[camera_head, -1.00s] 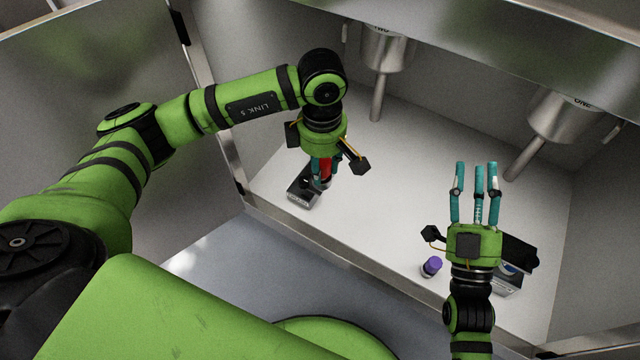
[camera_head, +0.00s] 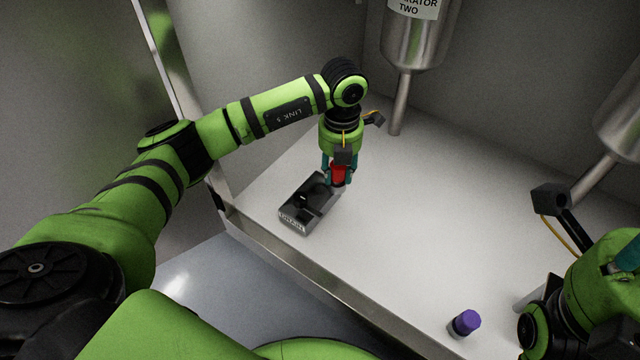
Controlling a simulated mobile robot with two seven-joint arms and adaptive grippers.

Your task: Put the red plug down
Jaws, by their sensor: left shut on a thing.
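The red plug (camera_head: 338,174) is in my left gripper (camera_head: 338,178), whose teal fingers close around it from above. The plug is upright, at the right side of a black and grey holder (camera_head: 308,203) on the white work surface. I cannot tell whether the plug's lower end touches the surface. My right gripper (camera_head: 628,255) is only partly in view at the right edge, with a piece of one teal finger showing; its jaws are cut off.
A metal vessel (camera_head: 418,35) with a pipe hangs at the back, and another (camera_head: 622,120) at the right. The middle of the surface is clear.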

